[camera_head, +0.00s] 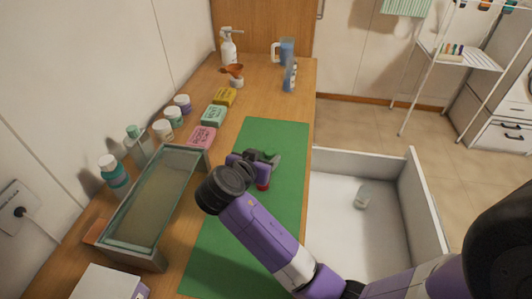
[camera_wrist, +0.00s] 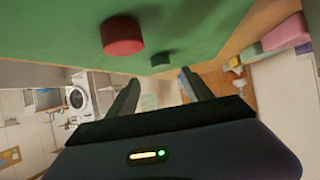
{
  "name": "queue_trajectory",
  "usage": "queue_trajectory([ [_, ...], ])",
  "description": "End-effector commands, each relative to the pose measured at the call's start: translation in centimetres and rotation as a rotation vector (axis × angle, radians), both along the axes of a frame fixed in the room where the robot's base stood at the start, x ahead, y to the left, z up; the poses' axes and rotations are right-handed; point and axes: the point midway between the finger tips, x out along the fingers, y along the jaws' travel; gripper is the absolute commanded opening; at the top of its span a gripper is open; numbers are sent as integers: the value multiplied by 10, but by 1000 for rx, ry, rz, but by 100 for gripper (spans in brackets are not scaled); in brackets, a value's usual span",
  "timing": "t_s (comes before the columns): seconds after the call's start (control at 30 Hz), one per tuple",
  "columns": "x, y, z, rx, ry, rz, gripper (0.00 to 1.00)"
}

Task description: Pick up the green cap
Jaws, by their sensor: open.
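The green cap (camera_wrist: 161,59) is small and dark green. In the wrist view it sits on the green mat (camera_head: 265,135), just beyond my fingertips and roughly between their lines. A larger red cap (camera_wrist: 122,36) is on the mat beside it; in the head view the red cap (camera_head: 263,186) shows partly under my gripper. My gripper (camera_wrist: 160,80) is open, with nothing between its fingers. In the head view my gripper (camera_head: 267,159) is low over the mat, and I cannot clearly make out the green cap there.
A glass-topped box (camera_head: 150,205) stands left of the mat. Soap bars, including a pink one (camera_head: 201,137), and several jars line the table's left side. A pump bottle (camera_head: 228,47) and blue bottles (camera_head: 288,60) stand at the back. A white bin (camera_head: 345,220) is right of the table.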

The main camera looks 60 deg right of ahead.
Motion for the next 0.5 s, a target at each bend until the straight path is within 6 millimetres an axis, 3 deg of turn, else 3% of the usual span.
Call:
queue_trajectory([
  [0.5, 11, -49, -30, 2, 1, 1, 59],
])
